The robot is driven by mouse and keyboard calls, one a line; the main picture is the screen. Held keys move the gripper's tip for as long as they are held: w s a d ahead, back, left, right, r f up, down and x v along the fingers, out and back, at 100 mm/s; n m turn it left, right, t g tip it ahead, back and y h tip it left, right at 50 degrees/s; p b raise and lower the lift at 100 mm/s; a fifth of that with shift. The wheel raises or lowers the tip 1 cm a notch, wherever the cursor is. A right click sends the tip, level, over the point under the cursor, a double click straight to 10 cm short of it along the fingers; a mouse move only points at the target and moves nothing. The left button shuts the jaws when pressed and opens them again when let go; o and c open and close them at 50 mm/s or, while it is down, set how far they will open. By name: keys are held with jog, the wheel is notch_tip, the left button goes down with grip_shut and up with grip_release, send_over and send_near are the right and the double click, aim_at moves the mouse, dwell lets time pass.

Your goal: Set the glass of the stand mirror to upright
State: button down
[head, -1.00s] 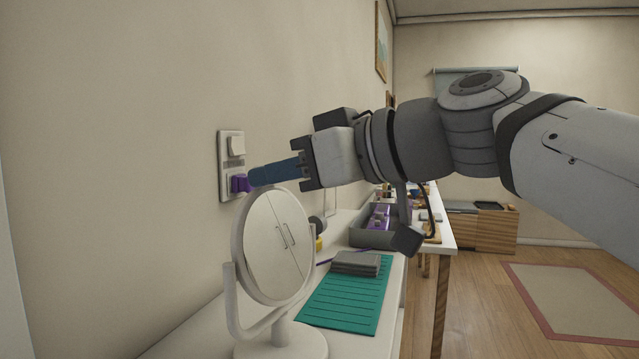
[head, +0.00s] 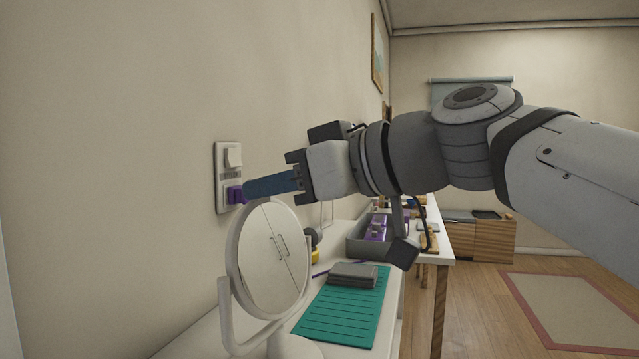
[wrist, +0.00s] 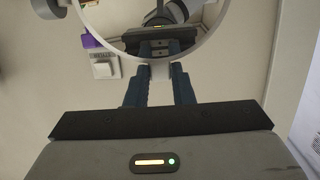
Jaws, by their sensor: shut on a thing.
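The white stand mirror (head: 228,262) stands on the counter at lower left in the head view. Its round glass (head: 262,262) sits in a white ring on a forked stand and reflects cabinet doors. The glass looks close to upright; its exact tilt is hard to tell. My gripper (head: 250,188) is at the top of the ring, its blue fingers pointing left. The foot of the stand is partly cut off in the head view.
A wall switch plate (head: 222,178) with a purple piece (head: 236,195) is close behind the fingertips. A green mat (head: 345,310) with a dark stack (head: 353,274) lies right of the mirror. A grey bin (head: 367,240) stands farther back. Open floor lies to the right.

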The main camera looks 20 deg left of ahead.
jog(key=shift+f, duration=0.4)
jog(key=c, duration=1.2)
grip_release()
jog(key=shift+s+a, duration=0.1)
jog(key=shift+c, duration=0.2)
jog(key=r+v, duration=0.1)
jog(key=v, duration=0.8)
jog(key=shift+b, duration=0.45)
jog(key=shift+s, duration=0.1)
